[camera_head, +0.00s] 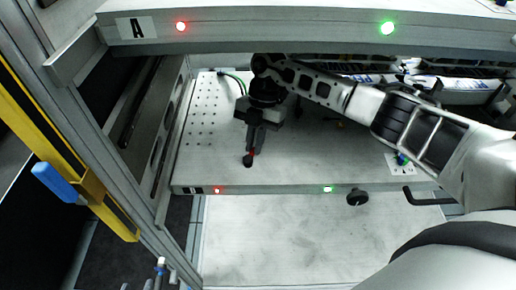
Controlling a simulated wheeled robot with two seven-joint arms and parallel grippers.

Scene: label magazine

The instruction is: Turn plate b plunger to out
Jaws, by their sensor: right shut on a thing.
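The lower perforated plate (330,165) sits under the upper shelf marked A, with a small dark label at its front left that is too small to read. A small black-knobbed plunger with a red band (249,160) stands near the plate's front left. My right gripper (253,148) comes in from the right, points down and is shut on this plunger. The fingers hide its upper part, so I cannot tell its turn position. My left gripper is not in view.
The upper shelf A (285,28) overhangs my right arm. A black round knob (357,198) and a black handle (425,198) are at the lower plate's front edge. A yellow post with a blue handle (60,188) stands at the left.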

